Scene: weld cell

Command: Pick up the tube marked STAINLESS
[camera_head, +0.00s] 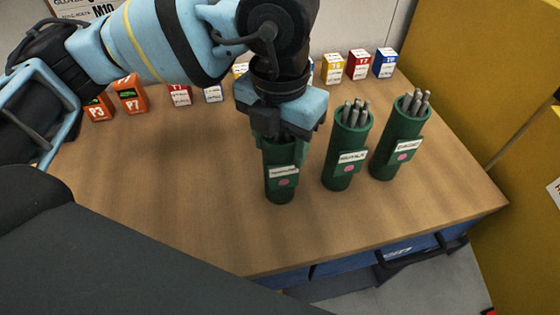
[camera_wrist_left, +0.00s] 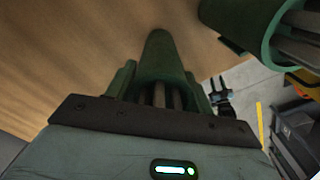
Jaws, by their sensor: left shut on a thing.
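Three dark green tubes with white labels and pink dots stand on the wooden table. The left tube (camera_head: 281,181) is upright under my left gripper (camera_head: 283,138), which is shut on its upper part from above. The same tube shows in the left wrist view (camera_wrist_left: 160,58), with grey rods inside it. The middle tube (camera_head: 343,157) and the right tube (camera_head: 395,147) stand to the right with grey rods sticking out. The label words are too small to read, so I cannot tell which is STAINLESS. My right gripper is not in view.
Orange boxes (camera_head: 130,94) stand at the table's back left. Small red, white, yellow and blue boxes (camera_head: 359,65) line the back edge. A yellow cabinet (camera_head: 478,60) is at the right. The wooden table (camera_head: 170,190) is clear in front and left of the tubes.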

